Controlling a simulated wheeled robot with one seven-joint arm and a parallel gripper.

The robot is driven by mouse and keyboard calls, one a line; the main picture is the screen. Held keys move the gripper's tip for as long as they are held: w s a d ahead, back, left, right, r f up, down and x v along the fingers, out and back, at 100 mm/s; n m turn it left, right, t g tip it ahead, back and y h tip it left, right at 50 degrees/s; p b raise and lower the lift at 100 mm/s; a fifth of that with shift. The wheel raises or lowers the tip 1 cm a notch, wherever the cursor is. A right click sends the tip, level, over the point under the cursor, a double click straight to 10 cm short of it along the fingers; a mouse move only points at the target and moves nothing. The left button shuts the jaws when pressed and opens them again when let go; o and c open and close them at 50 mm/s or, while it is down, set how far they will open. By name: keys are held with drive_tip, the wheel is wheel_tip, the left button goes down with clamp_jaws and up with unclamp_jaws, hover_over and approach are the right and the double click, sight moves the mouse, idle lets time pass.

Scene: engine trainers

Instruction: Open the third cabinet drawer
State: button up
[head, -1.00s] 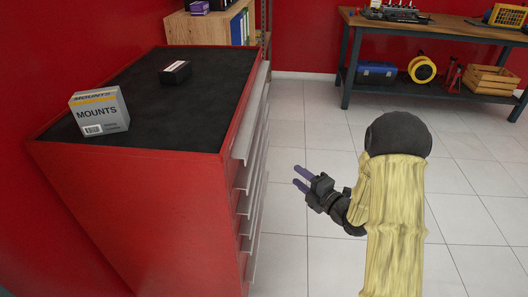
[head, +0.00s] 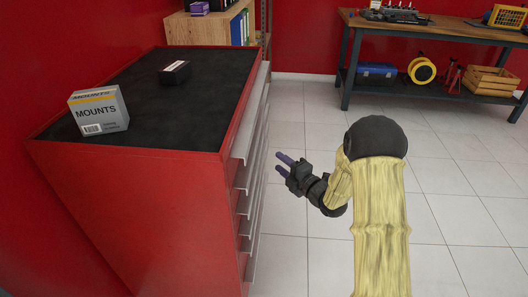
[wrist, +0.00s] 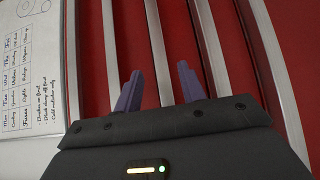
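The red tool cabinet (head: 130,200) stands at the left in the head view, with its drawer fronts facing right. Its drawers have long silver handle strips (head: 245,150); all look shut. In the wrist view, several silver handle strips (wrist: 158,50) run across red drawer fronts (wrist: 180,40). My gripper (head: 280,163) is open and empty, with its purple fingers apart and pointing at the drawer fronts. In the wrist view my gripper (wrist: 158,88) has its fingertips over the strips; I cannot tell whether they touch. Which drawer is the third is not clear there.
A grey MOUNTS box (head: 98,110) and a small black box (head: 175,72) lie on the cabinet's black top. A workbench (head: 440,30) stands at the back right. A printed sheet (wrist: 30,65) shows in the wrist view.

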drive_tip(key=x, duration=0.9)
drive_tip(key=shift+b, duration=0.45)
drive_tip(key=shift+w+a, duration=0.1)
drive_tip(key=shift+a, duration=0.05)
drive_tip(key=shift+c, duration=0.2)
clamp_jaws()
